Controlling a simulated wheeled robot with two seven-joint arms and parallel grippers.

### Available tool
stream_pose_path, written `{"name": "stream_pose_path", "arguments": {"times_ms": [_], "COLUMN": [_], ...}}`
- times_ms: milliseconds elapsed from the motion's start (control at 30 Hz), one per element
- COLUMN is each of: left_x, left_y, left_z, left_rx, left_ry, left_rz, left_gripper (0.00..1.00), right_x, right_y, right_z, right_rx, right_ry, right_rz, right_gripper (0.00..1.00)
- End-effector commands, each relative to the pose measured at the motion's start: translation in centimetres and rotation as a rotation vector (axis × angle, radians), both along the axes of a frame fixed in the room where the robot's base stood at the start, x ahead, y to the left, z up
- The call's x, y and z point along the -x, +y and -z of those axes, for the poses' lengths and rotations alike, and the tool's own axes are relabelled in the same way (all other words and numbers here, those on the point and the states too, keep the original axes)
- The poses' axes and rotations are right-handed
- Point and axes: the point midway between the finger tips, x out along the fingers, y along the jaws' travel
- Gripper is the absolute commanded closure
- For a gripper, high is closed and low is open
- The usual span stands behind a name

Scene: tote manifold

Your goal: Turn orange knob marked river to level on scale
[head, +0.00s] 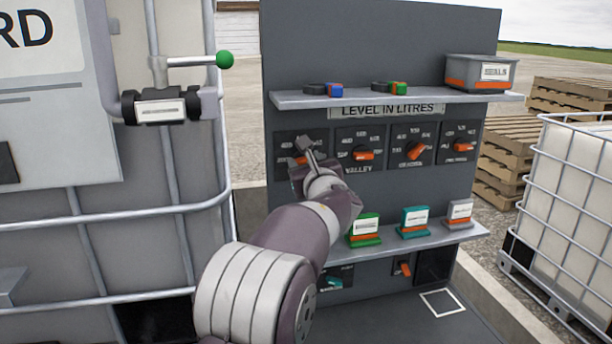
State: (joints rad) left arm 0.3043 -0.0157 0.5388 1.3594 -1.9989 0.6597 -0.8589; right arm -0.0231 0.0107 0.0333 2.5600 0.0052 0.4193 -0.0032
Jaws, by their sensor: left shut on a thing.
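A grey panel (380,40) carries a row of orange knobs on dark scale plates under a sign (388,109) reading "LEVEL IN LITRES". My left gripper (304,156) is at the leftmost plate (287,142), shut on its orange knob (299,161). The gripper hides much of that knob and any name below it, so I cannot read its mark or its exact setting. To its right are the knob marked valley (363,155) and two more orange knobs (416,152) (462,146). My right gripper is not in view.
An upper shelf (430,98) holds blue and green parts and a grey box (480,72). A lower shelf (410,243) holds several labelled blocks close to my left arm. A caged tank with a green-ended valve handle (225,60) stands at left. Pallets (505,150) stand at right.

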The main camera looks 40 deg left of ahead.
Motion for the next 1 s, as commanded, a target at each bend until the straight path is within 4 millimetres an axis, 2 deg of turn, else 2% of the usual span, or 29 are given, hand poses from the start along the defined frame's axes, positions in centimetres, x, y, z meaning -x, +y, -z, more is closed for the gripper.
{"name": "stream_pose_path", "arguments": {"times_ms": [33, 300, 600, 1000], "left_x": [0.0, 0.0, 0.0, 0.0], "left_y": [0.0, 0.0, 0.0, 0.1], "left_z": [0.9, 0.8, 0.7, 0.7], "left_rx": [0.023, 0.182, 0.362, 0.599], "left_ry": [-0.033, -0.232, -0.454, -0.748], "left_rz": [0.000, 0.000, 0.001, 0.001], "left_gripper": [0.81, 0.82, 0.81, 0.81], "right_x": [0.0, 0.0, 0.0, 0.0], "right_y": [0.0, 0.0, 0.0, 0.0], "right_z": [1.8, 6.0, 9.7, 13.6], "right_rx": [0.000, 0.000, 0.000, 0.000], "right_ry": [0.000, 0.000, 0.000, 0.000], "right_rz": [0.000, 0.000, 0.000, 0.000], "right_gripper": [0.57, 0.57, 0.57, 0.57]}}
